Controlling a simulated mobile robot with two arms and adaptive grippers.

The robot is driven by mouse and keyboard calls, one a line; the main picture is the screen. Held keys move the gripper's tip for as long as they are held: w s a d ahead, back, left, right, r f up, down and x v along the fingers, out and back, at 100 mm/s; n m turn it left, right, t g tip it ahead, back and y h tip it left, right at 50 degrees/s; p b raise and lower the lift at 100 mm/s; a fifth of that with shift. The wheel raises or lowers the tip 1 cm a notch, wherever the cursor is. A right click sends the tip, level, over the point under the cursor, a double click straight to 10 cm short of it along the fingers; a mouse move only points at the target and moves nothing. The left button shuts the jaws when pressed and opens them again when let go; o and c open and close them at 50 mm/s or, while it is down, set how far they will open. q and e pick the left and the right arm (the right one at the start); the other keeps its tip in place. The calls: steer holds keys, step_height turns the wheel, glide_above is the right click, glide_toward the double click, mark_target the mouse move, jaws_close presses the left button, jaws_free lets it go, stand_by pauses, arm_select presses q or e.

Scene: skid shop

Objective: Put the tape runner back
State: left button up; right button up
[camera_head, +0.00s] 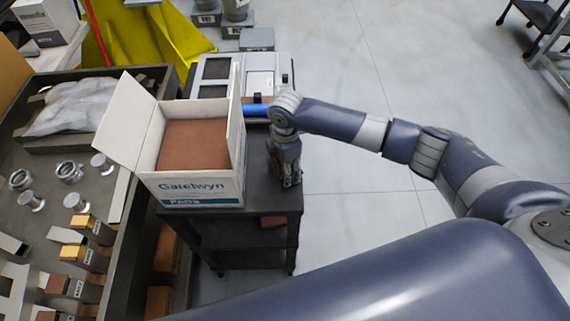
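A tape runner cannot be picked out for certain. A blue rounded piece (256,110) shows between the open carton and my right wrist, in front of a grey-white case; it may be the tape runner or part of it, and the carton hides its left end. My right gripper (289,182) points down beside the right side of the carton, over the right edge of the dark cart. Its fingers are dark and close together; I cannot tell whether they hold anything. My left gripper is not in view.
An open white carton (202,187) with a brown block inside stands on the dark cart (262,195). The grey-white case (265,83) is behind it. A grey bench (52,197) with metal fittings and small boxes is at left.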

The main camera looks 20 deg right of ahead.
stand_by(0.3)
step_height(320, 180, up, 11)
steer(key=b, duration=0.2)
steer(key=shift+b, duration=0.3)
steer(key=shift+s+r, duration=0.1)
steer(key=shift+r, duration=0.6)
